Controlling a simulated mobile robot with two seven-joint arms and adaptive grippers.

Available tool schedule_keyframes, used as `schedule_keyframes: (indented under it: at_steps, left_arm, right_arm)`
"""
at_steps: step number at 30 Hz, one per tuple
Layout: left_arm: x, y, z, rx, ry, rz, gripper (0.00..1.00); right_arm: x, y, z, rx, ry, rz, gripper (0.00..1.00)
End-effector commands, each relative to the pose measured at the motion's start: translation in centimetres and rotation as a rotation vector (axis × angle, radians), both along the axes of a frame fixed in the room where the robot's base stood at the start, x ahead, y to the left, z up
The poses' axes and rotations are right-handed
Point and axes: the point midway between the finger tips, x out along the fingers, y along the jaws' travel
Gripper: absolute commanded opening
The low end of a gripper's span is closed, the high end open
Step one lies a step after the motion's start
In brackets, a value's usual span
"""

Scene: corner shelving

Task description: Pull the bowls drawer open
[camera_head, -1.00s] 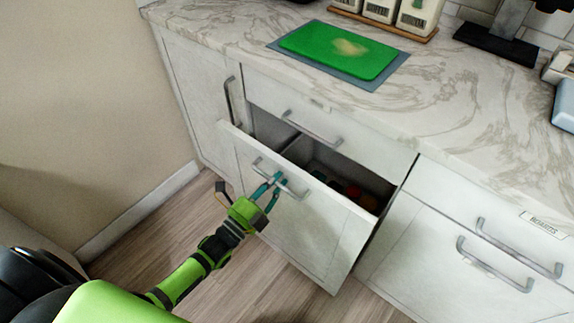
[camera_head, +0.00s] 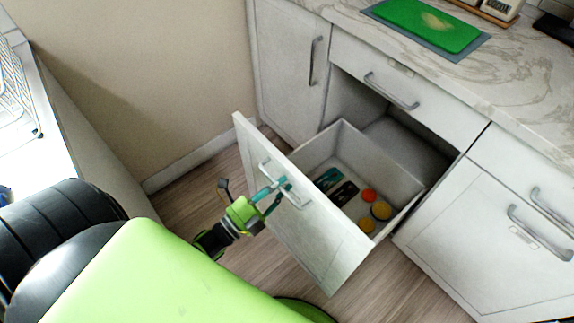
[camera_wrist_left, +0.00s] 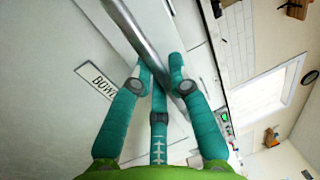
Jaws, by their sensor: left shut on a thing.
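The bowls drawer (camera_head: 300,222) is a deep white drawer, pulled well out from the cabinet. Its handle (camera_head: 285,186) is a metal bar on the front panel. My left gripper (camera_head: 277,189) is shut on this handle. In the left wrist view, its teal fingers (camera_wrist_left: 160,75) close around the metal bar (camera_wrist_left: 135,35), next to a label (camera_wrist_left: 97,80) that reads "BOW" with its end hidden. Inside the drawer lie orange and yellow round items (camera_head: 381,210) and dark items (camera_head: 343,192). My right gripper is not in view.
A shallow closed drawer (camera_head: 400,95) sits above the opening. Closed cabinet fronts stand at left (camera_head: 290,70) and right (camera_head: 480,230). A green cutting board (camera_head: 428,24) lies on the marble counter. The wooden floor (camera_head: 200,180) is bare around the drawer's left side.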

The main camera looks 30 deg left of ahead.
Motion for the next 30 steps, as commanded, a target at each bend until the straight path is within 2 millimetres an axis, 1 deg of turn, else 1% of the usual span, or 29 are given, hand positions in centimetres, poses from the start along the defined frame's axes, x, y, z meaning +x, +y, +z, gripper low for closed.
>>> schedule_keyframes:
  at_steps: [3,7,21,22,23,24,30]
  left_arm:
    - [-0.9,0.3,0.1,-0.001,-0.001,0.001,0.0]
    - [-1.5,0.5,0.0,-0.001,0.0,0.001,0.0]
    - [-1.7,0.7,0.1,-0.001,-0.002,0.001,0.0]
    - [-1.7,0.7,0.1,-0.001,-0.002,0.001,0.26]
    - [-1.7,0.7,0.1,-0.001,-0.002,0.001,0.38]
    - [-1.7,0.7,0.1,-0.001,-0.002,0.001,0.44]
    - [-1.7,0.7,0.1,-0.001,-0.002,0.001,0.44]
  right_arm:
    - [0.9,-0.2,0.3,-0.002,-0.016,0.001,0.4]
    - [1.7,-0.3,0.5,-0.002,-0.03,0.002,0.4]
    - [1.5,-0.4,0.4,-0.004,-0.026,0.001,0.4]
    - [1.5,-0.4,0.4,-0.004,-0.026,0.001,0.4]
    - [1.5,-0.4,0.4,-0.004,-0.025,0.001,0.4]
    - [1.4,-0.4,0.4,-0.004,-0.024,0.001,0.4]
    - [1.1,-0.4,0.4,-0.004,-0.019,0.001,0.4]
